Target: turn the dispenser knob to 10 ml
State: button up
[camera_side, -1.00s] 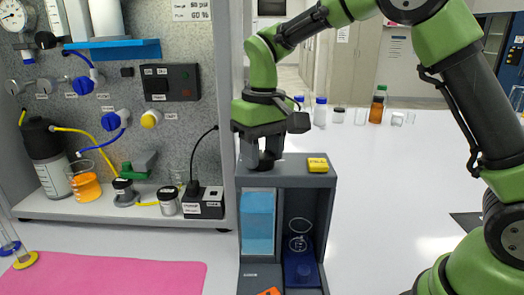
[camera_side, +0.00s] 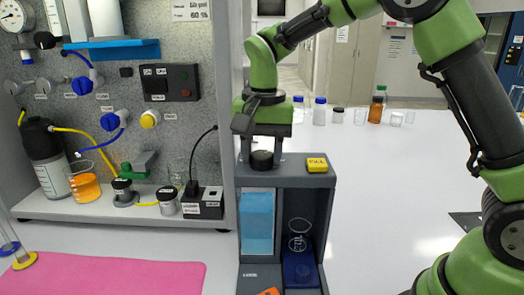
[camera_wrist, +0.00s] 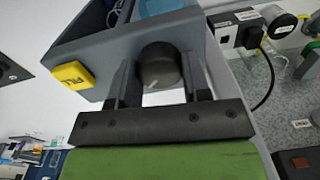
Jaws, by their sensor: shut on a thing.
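The dispenser (camera_side: 325,215) is a grey housing with a blue liquid tank (camera_side: 258,222) on its left and a beaker (camera_side: 299,236) on a blue stand in its right bay. In the wrist view my gripper (camera_wrist: 160,85) is shut on the knob. The dial setting cannot be read.
A yellow label block (camera_side: 317,164) sits on the housing top, right of the knob. The panel rig with tubes, valves and bottles (camera_side: 48,160) stands at the left. The white bench right of the dispenser is mostly clear. A pink mat (camera_side: 110,279) lies at front left.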

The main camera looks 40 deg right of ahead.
aim_at(263, 154)
dwell(0.4)
jog(key=o, duration=0.9)
notch_tip(263, 154, up, 9)
jog(key=shift+r, duration=0.2)
jog(key=shift+s+r, duration=0.1)
jog(key=shift+r, duration=0.2)
